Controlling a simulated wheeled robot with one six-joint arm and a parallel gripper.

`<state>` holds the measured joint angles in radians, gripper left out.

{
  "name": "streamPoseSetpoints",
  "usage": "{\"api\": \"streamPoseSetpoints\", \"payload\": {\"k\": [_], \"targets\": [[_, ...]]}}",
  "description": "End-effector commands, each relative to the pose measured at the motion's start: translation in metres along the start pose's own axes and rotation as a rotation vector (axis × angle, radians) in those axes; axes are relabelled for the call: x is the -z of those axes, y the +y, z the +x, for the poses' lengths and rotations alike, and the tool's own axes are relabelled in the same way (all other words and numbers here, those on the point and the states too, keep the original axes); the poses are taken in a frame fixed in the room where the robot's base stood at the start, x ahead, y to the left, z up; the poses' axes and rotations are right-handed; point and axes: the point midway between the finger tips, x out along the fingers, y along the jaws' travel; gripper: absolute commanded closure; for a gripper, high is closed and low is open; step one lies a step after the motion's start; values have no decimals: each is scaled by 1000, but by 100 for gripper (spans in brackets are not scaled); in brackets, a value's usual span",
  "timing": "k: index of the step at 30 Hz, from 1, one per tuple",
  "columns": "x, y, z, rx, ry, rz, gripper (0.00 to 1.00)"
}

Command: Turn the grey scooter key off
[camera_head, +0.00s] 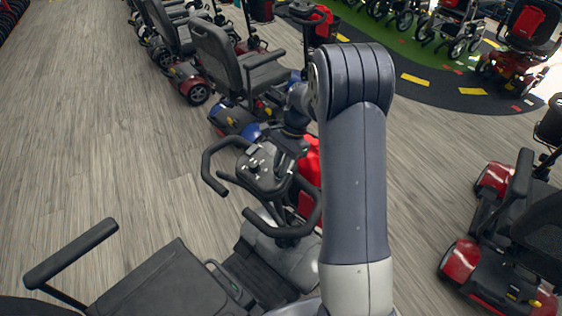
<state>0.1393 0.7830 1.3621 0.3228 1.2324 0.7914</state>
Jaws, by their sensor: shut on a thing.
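The grey scooter (285,255) stands at the lower middle of the head view, with its black seat toward the bottom left. Its control console (262,168) has black loop handlebars on both sides and a few knobs and dials on top. My gripper (284,158) reaches down to the far right part of the console and is shut at the key's place. The key itself is too small and too covered by my gripper to make out, so its turn angle cannot be told.
A blue scooter (237,118) stands just behind, with more scooters in a row beyond it. A red scooter (493,182) stands at the right. A red bag or basket (309,170) is close beside the console. Wood-look floor (110,130) at the left is clear.

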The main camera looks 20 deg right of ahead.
Motion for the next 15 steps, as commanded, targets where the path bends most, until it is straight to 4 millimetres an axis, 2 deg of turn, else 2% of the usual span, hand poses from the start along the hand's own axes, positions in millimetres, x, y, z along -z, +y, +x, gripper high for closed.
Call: {"api": "streamPoseSetpoints", "payload": {"k": [15], "targets": [[-1,-4,0,-222,-1,-379,100]]}}
